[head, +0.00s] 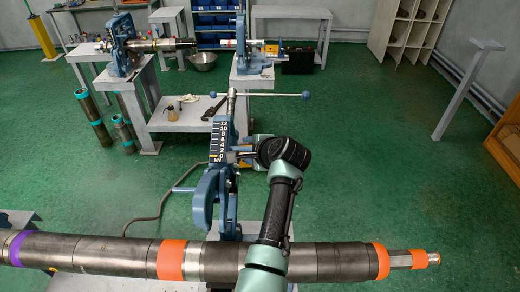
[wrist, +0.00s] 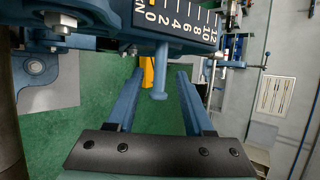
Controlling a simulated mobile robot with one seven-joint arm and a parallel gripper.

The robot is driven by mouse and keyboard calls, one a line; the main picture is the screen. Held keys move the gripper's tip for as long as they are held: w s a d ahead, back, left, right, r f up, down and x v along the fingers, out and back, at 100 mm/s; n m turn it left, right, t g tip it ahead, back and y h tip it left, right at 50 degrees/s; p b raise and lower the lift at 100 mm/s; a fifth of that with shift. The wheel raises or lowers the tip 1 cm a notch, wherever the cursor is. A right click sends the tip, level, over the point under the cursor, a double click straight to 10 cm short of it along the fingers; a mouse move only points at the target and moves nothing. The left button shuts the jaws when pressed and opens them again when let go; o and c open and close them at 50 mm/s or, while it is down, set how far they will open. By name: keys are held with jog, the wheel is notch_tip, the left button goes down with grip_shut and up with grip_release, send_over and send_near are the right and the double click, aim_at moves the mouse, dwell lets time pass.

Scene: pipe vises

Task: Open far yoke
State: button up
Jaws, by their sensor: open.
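My gripper (head: 238,156) is beside the right of the yoke, at scale height. In the wrist view, my gripper (wrist: 158,76) is open. Its two fingers lie either side of a blue peg (wrist: 158,82) that sticks out below the scale plate (wrist: 178,22); I see gaps on both sides. My wrist hides part of the yoke in the head view.
The near pipe has orange and purple bands and runs across the foreground under my arm. Two more blue vises (head: 125,48) (head: 250,55) stand on benches at the back. A low table (head: 185,115) with tools stands behind the yoke. Green floor is free on the right.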

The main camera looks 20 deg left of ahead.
jog(key=b+v, duration=0.1)
jog(key=v, duration=0.7)
jog(key=shift+s+d, duration=0.15)
jog(key=shift+s, duration=0.05)
jog(key=shift+r, duration=0.1)
jog(key=s+d+r+n+t+h+b, duration=0.15)
jog(key=d+r+n+t, duration=0.35)
jog(key=r, duration=0.7)
jog(key=d+r+n+t+h+b, duration=0.15)
jog(key=d+r+t, duration=0.4)
jog(key=r, duration=0.75)
jog(key=s+d+r+n+t+h, duration=0.2)
jog(key=s+r+n+t, duration=0.1)
jog(key=s+r, duration=0.6)
jog(key=s+d+r+n+t+h, duration=0.2)
jog(key=s+r+t, duration=0.4)
jog(key=s+r, duration=0.3)
jog(key=shift+s+n+b, duration=0.4)
jog(key=shift+s+n, duration=0.25)
jog(key=shift+s, duration=0.45)
jog(key=shift+f, duration=0.1)
